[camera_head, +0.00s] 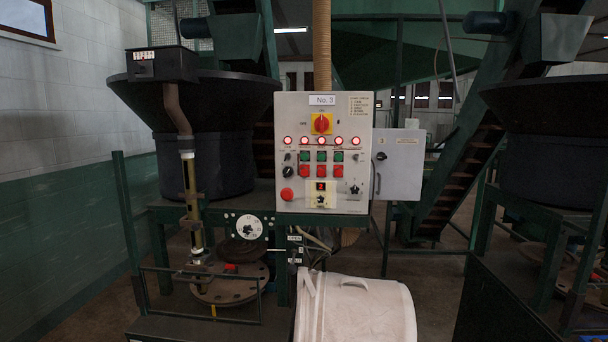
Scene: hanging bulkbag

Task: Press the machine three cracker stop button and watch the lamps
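A grey control panel (299,204) labelled No. 3 faces me in the centre. A row of several round lamps (321,141) crosses its upper half; they show red with bright centres. Below are green buttons (321,156) with red buttons (305,171) directly under them. The small labels are unreadable, so I cannot tell which red button is the cracker stop. A larger round red button (287,194) sits at the lower left. A red rotary switch on a yellow plate (322,123) is above the lamps. Neither of my grippers is in view.
A white rounded container (362,312) with a handle stands below the panel. A grey side box (399,164) adjoins the panel's right. A dark hopper (205,150) and green railing (128,220) stand left; an inclined conveyor (462,165) and another hopper (552,145) stand right.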

